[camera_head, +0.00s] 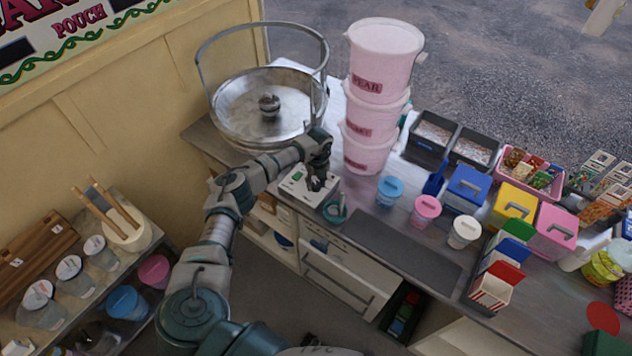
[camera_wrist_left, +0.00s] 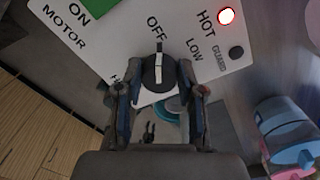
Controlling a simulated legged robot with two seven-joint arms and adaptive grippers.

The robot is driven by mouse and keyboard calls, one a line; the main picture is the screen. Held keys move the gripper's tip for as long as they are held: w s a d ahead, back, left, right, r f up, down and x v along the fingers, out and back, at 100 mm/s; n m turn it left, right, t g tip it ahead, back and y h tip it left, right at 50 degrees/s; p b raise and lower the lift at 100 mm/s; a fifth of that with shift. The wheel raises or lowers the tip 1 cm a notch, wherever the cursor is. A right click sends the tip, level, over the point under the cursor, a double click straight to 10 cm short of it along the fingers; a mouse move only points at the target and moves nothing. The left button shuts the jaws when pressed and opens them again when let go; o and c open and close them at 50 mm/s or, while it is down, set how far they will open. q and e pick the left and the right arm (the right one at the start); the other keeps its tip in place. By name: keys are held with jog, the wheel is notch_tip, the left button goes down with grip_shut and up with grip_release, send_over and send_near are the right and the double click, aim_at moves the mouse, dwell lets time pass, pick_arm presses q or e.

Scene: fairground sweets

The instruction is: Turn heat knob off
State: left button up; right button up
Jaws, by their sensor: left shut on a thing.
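The heat knob (camera_wrist_left: 158,72) is a round black dial with a white pointer line on a white control panel (camera_wrist_left: 100,45). In the left wrist view the pointer lines up with the OFF label; HOT and LOW are printed to the right. My left gripper (camera_wrist_left: 157,78) has its fingers on both sides of the knob, shut on it. In the head view the left gripper (camera_head: 318,182) is over the white control box (camera_head: 297,186) and hides the knob. A small dark pronged shape low in both views may be my right gripper (camera_head: 311,341); its jaws are unclear.
A red light (camera_wrist_left: 227,16) glows beside HOT. The metal floss bowl (camera_head: 235,110) stands behind the control box. Pink buckets (camera_head: 385,50) are stacked to its right. A teal ring-shaped item (camera_head: 336,210) sits close by the gripper. A dark mat (camera_head: 400,250) is clear.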

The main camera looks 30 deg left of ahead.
aim_at(317, 182)
pick_arm(q)
jog(key=shift+w+a+r, duration=0.1)
jog(key=shift+w+r, duration=0.1)
dwell(0.3)
jog(key=o, duration=1)
jog(key=shift+c, duration=0.2)
jog(key=shift+o, duration=0.9)
jog(key=shift+f, duration=0.2)
notch_tip(317, 182, up, 12)
jog(key=shift+w, duration=0.3)
jog(key=shift+s+f, duration=0.1)
jog(key=shift+f, duration=0.1)
